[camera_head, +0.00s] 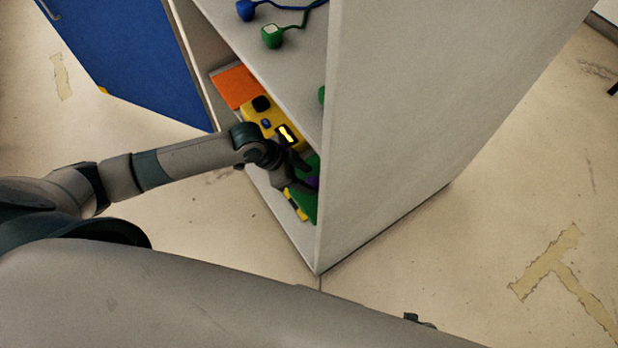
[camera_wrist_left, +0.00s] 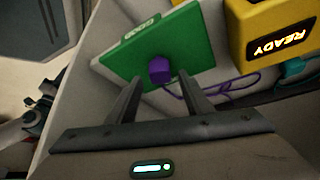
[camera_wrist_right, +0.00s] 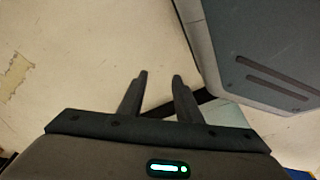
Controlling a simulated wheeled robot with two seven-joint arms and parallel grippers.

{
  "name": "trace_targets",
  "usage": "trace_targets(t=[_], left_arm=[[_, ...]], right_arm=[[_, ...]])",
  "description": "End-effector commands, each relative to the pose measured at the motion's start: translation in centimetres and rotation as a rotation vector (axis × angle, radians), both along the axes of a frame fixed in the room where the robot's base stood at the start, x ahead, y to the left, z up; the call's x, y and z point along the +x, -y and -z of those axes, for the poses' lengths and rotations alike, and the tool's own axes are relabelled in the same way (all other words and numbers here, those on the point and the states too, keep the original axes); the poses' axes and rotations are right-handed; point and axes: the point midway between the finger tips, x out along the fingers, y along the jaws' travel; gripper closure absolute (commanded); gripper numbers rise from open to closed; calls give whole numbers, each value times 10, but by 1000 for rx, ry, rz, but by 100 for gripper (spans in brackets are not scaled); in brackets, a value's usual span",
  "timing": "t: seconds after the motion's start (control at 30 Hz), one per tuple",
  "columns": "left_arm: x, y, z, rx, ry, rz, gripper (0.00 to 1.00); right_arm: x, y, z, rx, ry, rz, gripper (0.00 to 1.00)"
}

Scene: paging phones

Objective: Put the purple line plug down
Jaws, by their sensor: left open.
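The purple line plug (camera_wrist_left: 159,69) rests on a green pad (camera_wrist_left: 190,40) in the left wrist view, with a purple cord running off to the right. A small part of the plug (camera_head: 312,182) shows in the head view on the lower shelf. My left gripper (camera_wrist_left: 158,84) is open, its fingers to either side of and just short of the plug; I cannot tell if they touch it. In the head view my left gripper (camera_head: 300,172) reaches into the cabinet. My right gripper (camera_wrist_right: 158,75) is open and empty above the floor.
A yellow box with a READY display (camera_wrist_left: 285,40) stands beside the green pad. An orange panel (camera_head: 237,87) lies behind it. The upper shelf (camera_head: 300,65) holds a blue plug (camera_head: 246,10) and a green plug (camera_head: 272,36). The cabinet's side wall (camera_head: 400,130) bounds the right.

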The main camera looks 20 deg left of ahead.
Motion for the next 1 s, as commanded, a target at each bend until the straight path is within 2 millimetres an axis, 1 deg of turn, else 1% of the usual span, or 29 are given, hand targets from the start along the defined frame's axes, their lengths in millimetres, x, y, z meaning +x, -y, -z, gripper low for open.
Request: trace_targets(t=[0.2,0.4,0.5,0.7,1.0], left_arm=[[-9,-18,-32,1,2,0,54],[-18,-33,-62,2,1,0,54],[-21,-39,-73,2,2,-1,54],[-26,-45,-85,2,-1,0,54],[-26,-45,-87,1,0,0,54]], right_arm=[[-8,0,3,0,-8,0,69],[-6,-1,2,3,8,-2,69],[-5,-1,2,3,10,-2,69],[-2,-2,1,5,13,-2,69],[8,-3,-1,5,25,-2,69]])
